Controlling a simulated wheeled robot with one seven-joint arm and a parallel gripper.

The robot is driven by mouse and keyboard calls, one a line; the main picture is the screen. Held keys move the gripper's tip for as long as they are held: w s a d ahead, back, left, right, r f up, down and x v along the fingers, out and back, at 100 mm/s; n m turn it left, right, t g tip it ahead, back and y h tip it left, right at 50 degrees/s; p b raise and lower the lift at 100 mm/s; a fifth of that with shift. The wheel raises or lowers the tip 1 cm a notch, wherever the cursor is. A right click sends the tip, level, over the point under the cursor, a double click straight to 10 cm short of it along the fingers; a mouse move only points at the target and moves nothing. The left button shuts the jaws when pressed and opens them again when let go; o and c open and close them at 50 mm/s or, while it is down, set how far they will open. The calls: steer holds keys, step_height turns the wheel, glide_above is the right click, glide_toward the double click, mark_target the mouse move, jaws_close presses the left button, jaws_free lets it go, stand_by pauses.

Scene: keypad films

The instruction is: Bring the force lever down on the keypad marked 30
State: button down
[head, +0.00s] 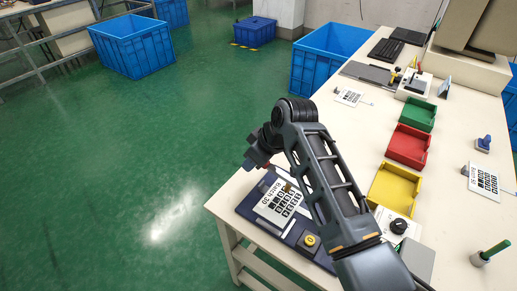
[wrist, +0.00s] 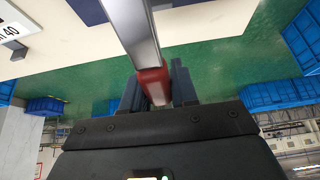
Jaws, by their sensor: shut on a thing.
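My gripper (wrist: 153,85) is shut on the red grip of the force lever (wrist: 152,82). The lever's metal bar runs up the wrist view from the grip. In the head view my gripper (head: 257,162) is at the table's near left corner, and my arm hides most of the lever. A white keypad film with dark squares, its print seeming to read "Batch 30" (head: 277,203), lies on a dark blue plate (head: 246,208). Whether the lever touches it is hidden. A white label ending in "40" (wrist: 10,33) shows at the wrist view's upper left edge.
Yellow (head: 394,190), red (head: 408,146) and green (head: 418,114) trays line the table. Other films lie at the right (head: 484,181) and farther back (head: 348,97). Blue crates (head: 133,45) stand on the open green floor.

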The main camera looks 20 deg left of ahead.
step_height(320, 180, down, 4)
steer(key=shift+a+r+g+h+b, duration=0.15)
steer(key=shift+g+h+b, duration=0.25)
steer(key=shift+h, duration=0.4)
steer(key=shift+f, duration=0.3)
steer(key=c, duration=1.1)
jaws_free()
steer(key=shift+f, duration=0.15)
steer(key=shift+c, duration=0.2)
steer(key=shift+o, duration=0.9)
steer(key=shift+r, duration=0.2)
steer(key=shift+v, duration=3.85)
steer(key=shift+s, duration=0.1)
